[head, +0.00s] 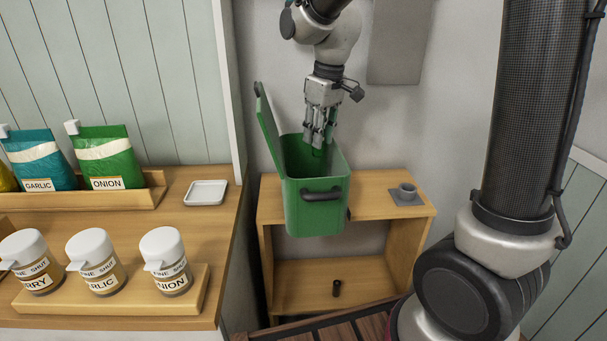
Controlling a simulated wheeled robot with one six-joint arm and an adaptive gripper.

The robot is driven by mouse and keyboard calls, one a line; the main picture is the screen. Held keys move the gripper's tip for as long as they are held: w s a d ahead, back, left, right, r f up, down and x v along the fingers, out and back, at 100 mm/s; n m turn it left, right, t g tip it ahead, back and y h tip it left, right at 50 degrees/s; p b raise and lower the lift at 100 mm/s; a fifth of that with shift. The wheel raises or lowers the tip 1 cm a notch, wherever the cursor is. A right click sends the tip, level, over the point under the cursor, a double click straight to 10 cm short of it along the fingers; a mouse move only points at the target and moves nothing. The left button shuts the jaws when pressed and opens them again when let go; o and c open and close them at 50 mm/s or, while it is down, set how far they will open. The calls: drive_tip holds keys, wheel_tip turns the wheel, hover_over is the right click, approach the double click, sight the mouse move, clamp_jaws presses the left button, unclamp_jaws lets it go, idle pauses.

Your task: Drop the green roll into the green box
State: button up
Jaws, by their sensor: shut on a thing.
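The green box (315,207) stands on top of a small wooden shelf unit, with its lid (268,122) open and tilted up on the left and a dark handle on its front. My gripper (318,146) points down at the box's open top, with its fingertips at the mouth. It is shut on the green roll (317,152), of which only a small green part shows between the fingers. The fingers and the front wall hide the rest of the roll and most of the box's inside.
The counter at left holds a white dish (205,192), shaker jars (95,262) and seasoning bags (104,158).

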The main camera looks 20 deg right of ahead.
drive_tip(key=shift+f, duration=1)
drive_tip(key=o, duration=1.1)
drive_tip(key=shift+r, duration=0.15)
drive_tip(key=r, duration=0.4)
drive_tip(key=s+r, duration=0.1)
drive_tip(key=r, duration=0.2)
drive_tip(key=d+r, duration=0.1)
drive_tip(key=r, duration=0.3)
drive_tip(key=shift+s+r, duration=0.25)
drive_tip(key=shift+r, duration=0.05)
